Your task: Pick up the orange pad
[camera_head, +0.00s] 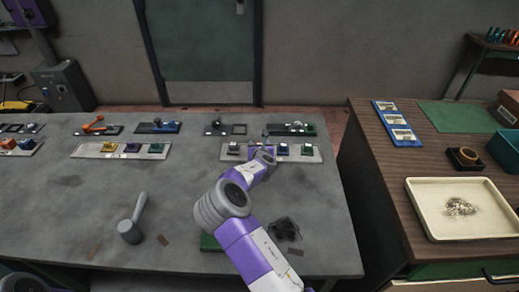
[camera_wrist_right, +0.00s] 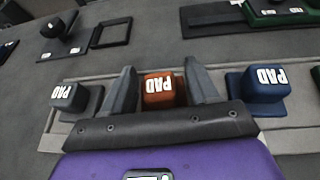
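The orange pad (camera_wrist_right: 160,90), a small block with white "PAD" lettering, sits on the light grey tray (camera_head: 229,157) at the back right of the table. My right gripper (camera_wrist_right: 159,72) is open, with one dark finger on each side of the orange pad. I see gaps between fingers and pad, so it does not look gripped. In the head view my right gripper (camera_head: 264,150) reaches over the tray and hides the orange pad. My left gripper is not in view.
On the same tray, a dark grey pad (camera_wrist_right: 70,97) stands left of my fingers and a blue pad (camera_wrist_right: 263,83) right; a green pad (camera_head: 307,149) is farther right. Dark fixtures (camera_head: 290,129) stand behind. A grey mallet (camera_head: 131,226) lies front left. The table's middle is mostly clear.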

